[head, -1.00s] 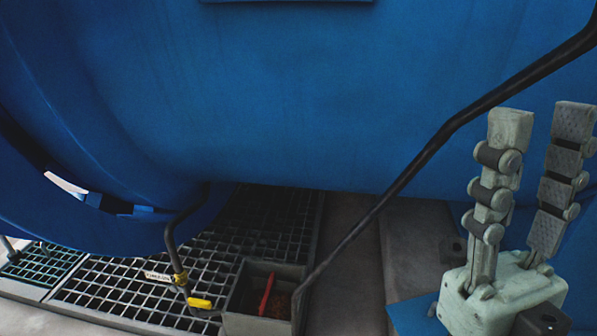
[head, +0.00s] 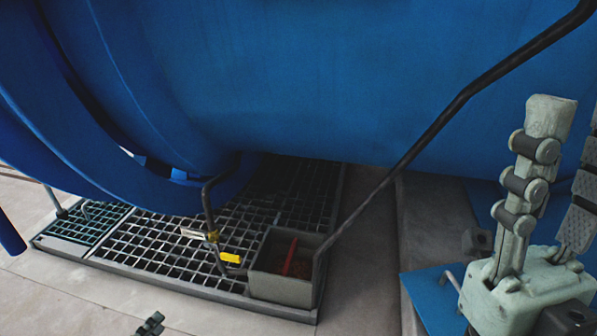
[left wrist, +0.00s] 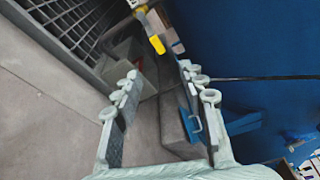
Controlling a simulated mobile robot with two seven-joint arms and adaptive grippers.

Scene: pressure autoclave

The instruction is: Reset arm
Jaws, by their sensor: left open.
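My left gripper (head: 575,118) stands upright at the right edge of the head view, fingers pointing up and apart, in front of the blue vessel (head: 330,80). Its far finger is partly cut off by the frame edge. In the left wrist view the two fingers of my left gripper (left wrist: 159,74) are spread, with nothing held between them. Beyond them show the grey floor and a blue plate (left wrist: 240,122). My right gripper cannot be made out.
A dark pipe (head: 440,128) slants across the vessel down to a grey box (head: 283,288) with a red item (head: 291,257) inside. A yellow-handled valve (head: 229,258) sits over the floor grating (head: 150,245). A small dark object (head: 150,325) at the bottom edge is unclear. Bare floor lies at lower left.

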